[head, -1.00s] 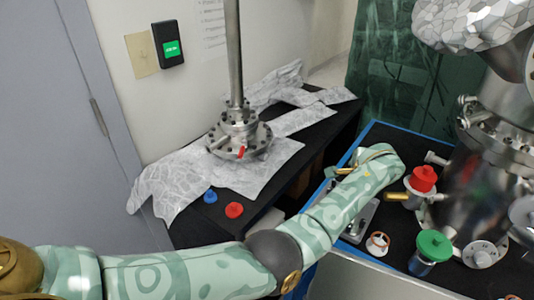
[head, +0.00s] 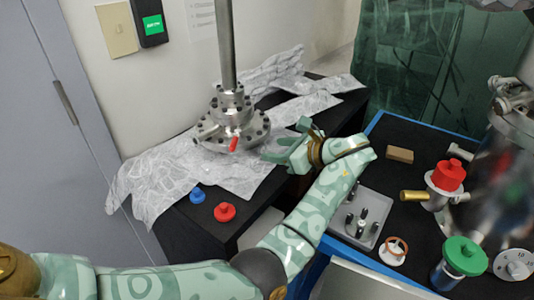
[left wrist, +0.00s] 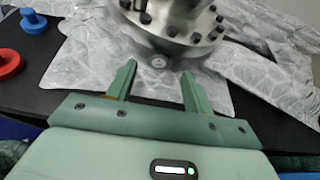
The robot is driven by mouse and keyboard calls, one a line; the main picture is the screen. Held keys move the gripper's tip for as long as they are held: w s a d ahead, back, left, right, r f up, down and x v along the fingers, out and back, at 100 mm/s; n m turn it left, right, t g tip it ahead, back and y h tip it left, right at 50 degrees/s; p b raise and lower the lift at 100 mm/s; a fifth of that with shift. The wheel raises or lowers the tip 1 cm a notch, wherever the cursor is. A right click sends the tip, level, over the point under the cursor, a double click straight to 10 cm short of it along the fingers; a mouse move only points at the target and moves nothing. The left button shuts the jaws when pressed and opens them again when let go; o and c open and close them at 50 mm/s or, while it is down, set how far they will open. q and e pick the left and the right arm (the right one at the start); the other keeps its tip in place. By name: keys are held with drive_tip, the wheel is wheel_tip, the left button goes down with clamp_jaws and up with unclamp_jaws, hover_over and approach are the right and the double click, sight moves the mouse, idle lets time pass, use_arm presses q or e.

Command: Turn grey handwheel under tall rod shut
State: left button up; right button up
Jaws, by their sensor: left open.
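A tall steel rod (head: 226,45) rises from a bolted steel flange assembly (head: 236,118) on a white sheet. The assembly carries a red-tipped stub (head: 234,145) at its front. I cannot make out a handwheel there in the head view. My left gripper (head: 283,143) is open and empty, just right of the assembly and apart from it. My right gripper is out of view.
A blue knob (head: 197,195) and a red knob (head: 224,212) lie on the black bench. On the right bench stand a red-capped valve (head: 448,177), a green-capped valve (head: 463,256), a grey dial-like wheel (head: 515,264) and a tray (head: 343,222). A wall lies behind.

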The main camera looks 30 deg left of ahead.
sight(263, 149)
use_arm(q)
drive_tip(key=b+x, duration=0.1)
drive_tip(key=x, duration=0.3)
drive_tip(key=shift+w+a+f, duration=0.1)
drive_tip(key=shift+f, duration=0.15)
drive_tip(key=shift+a+b, duration=0.3)
drive_tip(key=shift+b, duration=0.05)
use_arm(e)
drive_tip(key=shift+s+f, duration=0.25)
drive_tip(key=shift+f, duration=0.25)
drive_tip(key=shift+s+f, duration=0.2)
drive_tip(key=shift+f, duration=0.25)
